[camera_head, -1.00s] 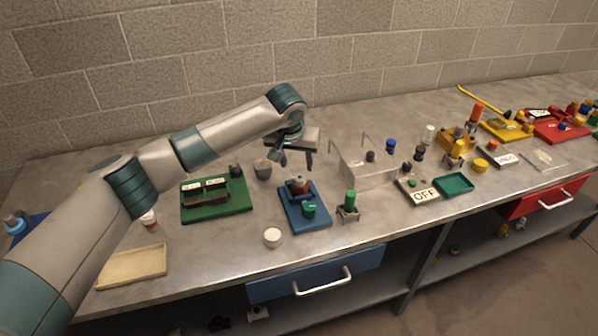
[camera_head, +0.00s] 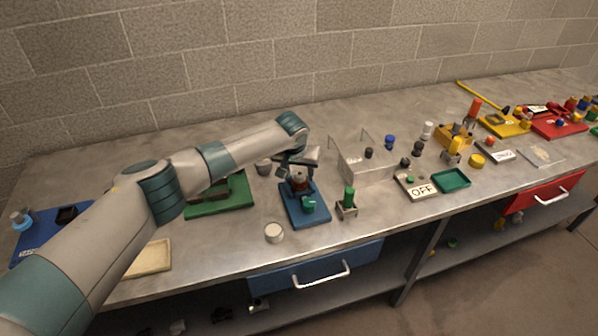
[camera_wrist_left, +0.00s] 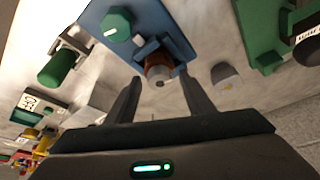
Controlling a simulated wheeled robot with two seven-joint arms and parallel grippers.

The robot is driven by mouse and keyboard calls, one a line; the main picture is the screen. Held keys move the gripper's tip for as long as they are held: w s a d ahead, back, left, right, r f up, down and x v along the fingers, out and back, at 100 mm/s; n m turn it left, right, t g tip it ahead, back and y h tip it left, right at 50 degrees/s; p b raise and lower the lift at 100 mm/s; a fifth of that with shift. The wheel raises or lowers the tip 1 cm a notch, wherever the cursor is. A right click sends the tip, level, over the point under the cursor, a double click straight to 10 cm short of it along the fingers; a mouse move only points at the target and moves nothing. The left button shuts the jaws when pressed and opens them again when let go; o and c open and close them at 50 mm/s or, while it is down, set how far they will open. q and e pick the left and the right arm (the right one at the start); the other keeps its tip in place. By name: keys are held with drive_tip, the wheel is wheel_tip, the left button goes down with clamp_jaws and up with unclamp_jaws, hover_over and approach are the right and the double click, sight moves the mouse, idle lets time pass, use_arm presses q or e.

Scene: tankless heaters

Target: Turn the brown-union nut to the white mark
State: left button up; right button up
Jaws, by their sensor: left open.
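The brown union (camera_head: 299,180) stands on the blue base plate (camera_head: 309,219) in the middle of the bench. In the left wrist view the brown union (camera_wrist_left: 158,68) sits on the blue plate (camera_wrist_left: 170,20), next to a green hexagonal knob (camera_wrist_left: 116,25). My left gripper (camera_head: 297,178) is right at the union in the head view, partly covering it. In the left wrist view my left gripper (camera_wrist_left: 163,88) is open, with one finger on each side of the union's line and nothing between the tips that I can see held. I cannot make out the white mark. My right gripper is not in view.
A green board (camera_head: 222,205) lies left under my arm. A clear box (camera_head: 366,168) stands behind right.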

use_arm(q)
drive_tip(key=shift+c, duration=0.2)
drive_tip(key=c, duration=1)
